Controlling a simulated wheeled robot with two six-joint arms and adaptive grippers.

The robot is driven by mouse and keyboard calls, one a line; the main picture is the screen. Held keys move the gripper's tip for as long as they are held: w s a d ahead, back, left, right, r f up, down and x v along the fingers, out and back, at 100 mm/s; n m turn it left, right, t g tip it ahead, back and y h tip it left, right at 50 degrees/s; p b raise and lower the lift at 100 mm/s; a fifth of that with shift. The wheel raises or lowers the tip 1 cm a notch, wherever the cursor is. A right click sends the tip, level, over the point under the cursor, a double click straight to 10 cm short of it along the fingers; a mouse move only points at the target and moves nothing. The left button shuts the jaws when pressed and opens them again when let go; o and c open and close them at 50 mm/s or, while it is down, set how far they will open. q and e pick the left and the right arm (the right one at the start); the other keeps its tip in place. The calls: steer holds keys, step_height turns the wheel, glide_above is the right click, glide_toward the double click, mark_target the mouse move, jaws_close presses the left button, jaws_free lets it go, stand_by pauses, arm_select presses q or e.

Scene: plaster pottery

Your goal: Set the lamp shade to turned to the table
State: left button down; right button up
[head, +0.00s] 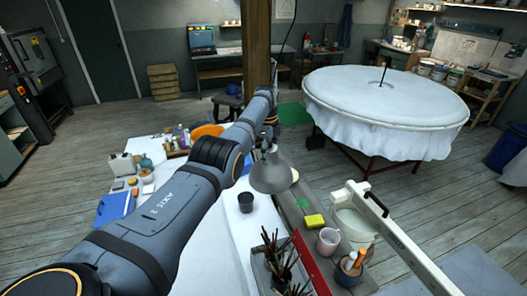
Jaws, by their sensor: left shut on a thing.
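The lamp shade (272,176) is a grey metal cone beside the wooden post, above the edge of the white-covered table (235,250). Its wide opening faces down, toward the table and slightly right. My left arm reaches across the picture from the lower left. My left gripper (267,142) is at the narrow top of the shade and is shut on it; the fingertips are small and partly hidden by the arm. My right gripper is not in view.
A dark cup (245,203), a yellow sponge (315,221), a pink mug (328,241) and a brush holder (280,265) stand below the shade. A wooden post (257,45) rises behind it. A long white beam (395,240) crosses the lower right.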

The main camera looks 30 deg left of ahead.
mark_target(270, 144)
arm_select(q)
steer(key=shift+s+a+f, duration=0.1)
steer(key=shift+a+f, duration=0.05)
steer(key=shift+a, duration=0.1)
steer(key=shift+d, duration=0.35)
steer(key=c, duration=0.5)
jaws_free()
steer(key=shift+a, duration=0.1)
steer(key=shift+o, duration=0.3)
step_height(270, 144, up, 8)
steer(key=shift+a+f, duration=0.15)
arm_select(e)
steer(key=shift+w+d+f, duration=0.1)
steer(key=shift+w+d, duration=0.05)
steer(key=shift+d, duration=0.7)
arm_select(q)
steer(key=shift+f, duration=0.1)
